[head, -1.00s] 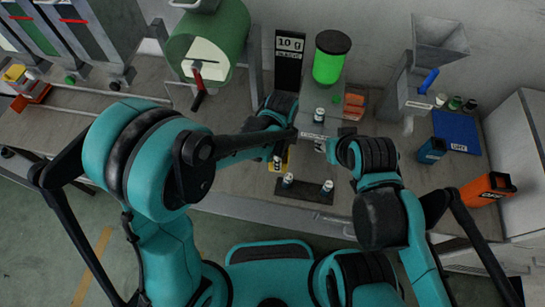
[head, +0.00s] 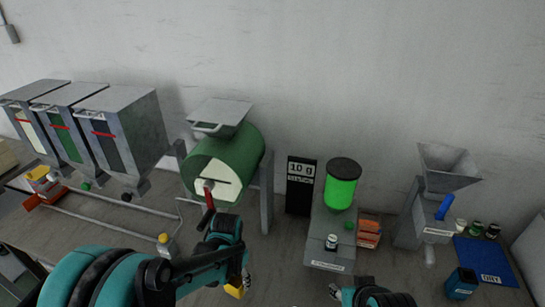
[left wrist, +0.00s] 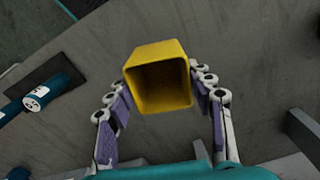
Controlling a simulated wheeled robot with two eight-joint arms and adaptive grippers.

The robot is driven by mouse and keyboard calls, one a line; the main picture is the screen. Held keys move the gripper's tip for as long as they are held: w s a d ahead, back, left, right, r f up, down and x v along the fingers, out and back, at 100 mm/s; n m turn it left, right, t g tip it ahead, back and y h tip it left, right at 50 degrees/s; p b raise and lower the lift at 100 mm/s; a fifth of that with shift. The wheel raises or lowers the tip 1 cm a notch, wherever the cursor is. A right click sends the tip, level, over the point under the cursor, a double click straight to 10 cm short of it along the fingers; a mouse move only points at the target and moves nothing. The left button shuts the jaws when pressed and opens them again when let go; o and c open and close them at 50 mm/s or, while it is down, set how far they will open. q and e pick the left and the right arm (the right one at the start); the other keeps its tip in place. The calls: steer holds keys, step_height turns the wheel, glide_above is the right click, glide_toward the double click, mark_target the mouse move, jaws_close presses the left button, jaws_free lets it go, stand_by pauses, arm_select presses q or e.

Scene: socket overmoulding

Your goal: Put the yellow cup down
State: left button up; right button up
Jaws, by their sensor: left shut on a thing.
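The yellow cup (left wrist: 160,78) has a square mouth, and in the left wrist view I look into its empty inside. My left gripper (left wrist: 160,85) has its two purple-padded fingers on either side of the cup and is shut on it. In the head view only part of the yellow cup (head: 235,291) shows, at the lower edge below my left gripper (head: 243,284). The cup appears above the worktop, but its height is unclear. My right gripper (head: 335,291) is at the bottom edge, mostly cut off, and its jaws cannot be made out.
A green drum (head: 225,165) with a red handle stands behind my left arm. A black 10 g sign (head: 300,185) stands behind.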

arm_select(q)
steer(key=a+n, duration=0.1)
steer(key=a, duration=0.1)
steer(key=a+f+n+b, duration=0.1)
steer(key=a+n, duration=0.1)
steer(key=a+f+n, duration=0.1)
steer(key=a+n, duration=0.1)
steer(key=shift+a, duration=0.1)
steer(key=shift+a+n, duration=0.25)
steer(key=shift+n, duration=0.05)
steer(key=shift+w+r, duration=0.1)
steer(key=shift+r, duration=0.05)
